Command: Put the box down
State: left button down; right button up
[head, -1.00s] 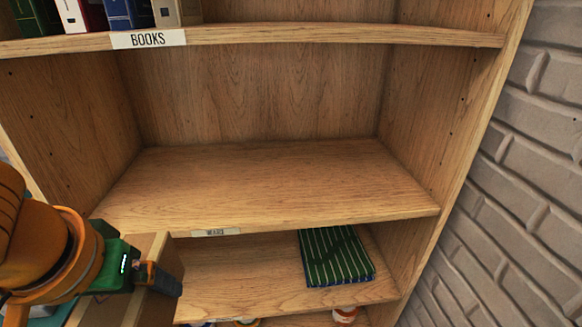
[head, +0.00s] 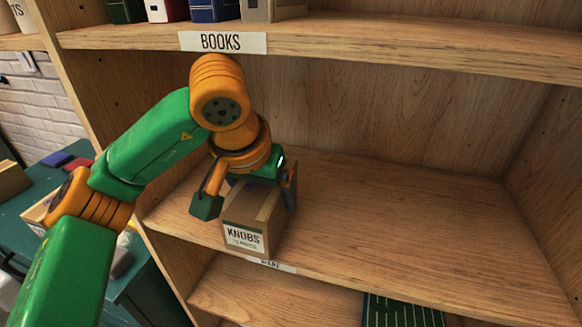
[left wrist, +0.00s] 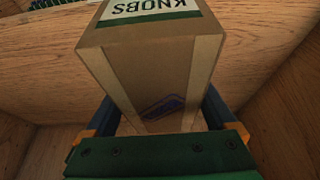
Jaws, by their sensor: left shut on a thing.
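The box (head: 243,237) is a brown carton labelled KNOBS, in the head view at the left part of the middle shelf (head: 400,230). My left gripper (head: 248,195) is shut on it from above and behind, one finger on each side. The box is at the shelf's front edge; I cannot tell whether its underside touches the board. In the left wrist view the box (left wrist: 165,75) fills the space between the fingers, its label at the top. My right gripper is not in view.
The upper shelf (head: 380,45), labelled BOOKS, holds several books above my arm. The middle shelf is bare to the right of the box. A green striped item (head: 405,312) lies on the lower shelf. A teal table (head: 120,275) stands at the left.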

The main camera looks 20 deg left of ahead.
pick_arm(q)
jog(key=w+p, duration=0.1)
jog(key=w, duration=0.3)
jog(key=shift+w+d+r+p, duration=0.1)
jog(key=shift+w+r+p, duration=0.1)
jog(key=shift+w+p, duration=0.4)
jog(key=shift+w+d+r+p, duration=0.1)
jog(key=shift+w+r+p, duration=0.1)
jog(key=shift+w+p, duration=0.4)
jog(key=x, duration=0.2)
jog(key=shift+w+a+f, duration=0.1)
jog(key=shift+w+f, duration=0.15)
jog(key=shift+s, duration=0.1)
